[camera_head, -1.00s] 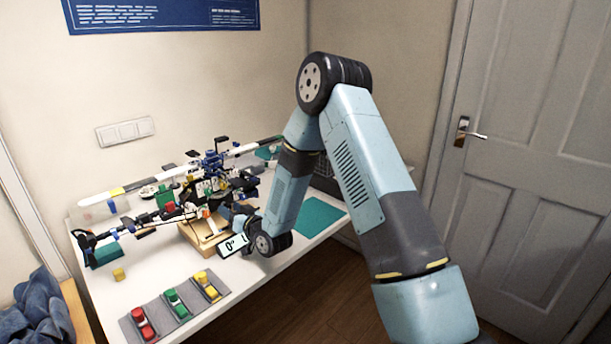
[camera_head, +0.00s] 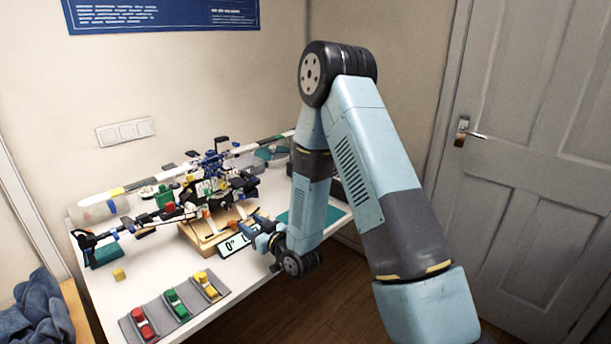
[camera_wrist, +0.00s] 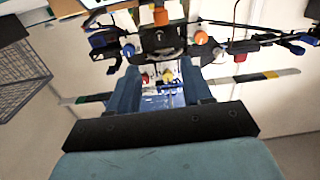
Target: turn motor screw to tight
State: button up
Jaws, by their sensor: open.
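The drone-like assembly (camera_head: 210,185), with long arms, dark parts and wiring, stands on a wooden stand (camera_head: 213,238) on the table. It fills the upper part of the wrist view (camera_wrist: 165,40), where an orange knob (camera_wrist: 161,17) and a white part with an orange top (camera_wrist: 201,38) show. I cannot tell which part is the motor screw. My gripper (camera_head: 262,230) is at the right front of the assembly, beside the stand. In the wrist view my gripper (camera_wrist: 160,82) is open, its two fingers apart, with nothing clearly held between them.
A white "0°" sign (camera_head: 233,245) leans by the stand's front. A grey tray (camera_head: 157,306) with red, green and yellow parts lies at the table's front left, near a yellow cylinder (camera_head: 119,274). A teal mat (camera_head: 334,212) lies right, behind my arm.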

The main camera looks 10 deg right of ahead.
jog(key=s+d+r+m+g+h, duration=0.1)
jog(key=s+d+r+g+h, duration=0.1)
jog(key=d+r+h, duration=0.2)
jog(key=s+d+r+m+g+h, duration=0.1)
jog(key=s+d+r+g+h, duration=0.1)
jog(key=d+r, duration=0.9)
jog(key=shift+s+r+h, duration=0.5)
jog(key=shift+r+h, duration=0.4)
jog(key=shift+r, duration=0.45)
jog(key=shift+d, duration=0.1)
jog(key=s+d+r+m+g, duration=0.1)
jog(key=s+d+r, duration=0.1)
jog(key=s, duration=0.7)
jog(key=s+d+r+m+g+h, duration=0.1)
jog(key=s+d+r+m+g, duration=0.1)
jog(key=s+r, duration=0.3)
jog(key=s+d+r+m+g+h, duration=0.1)
jog(key=s+d+r+m+g, duration=0.1)
jog(key=s, duration=1.1)
jog(key=shift+s+d+r, duration=0.15)
jog(key=shift+d+r, duration=0.65)
jog(key=shift+r, duration=0.15)
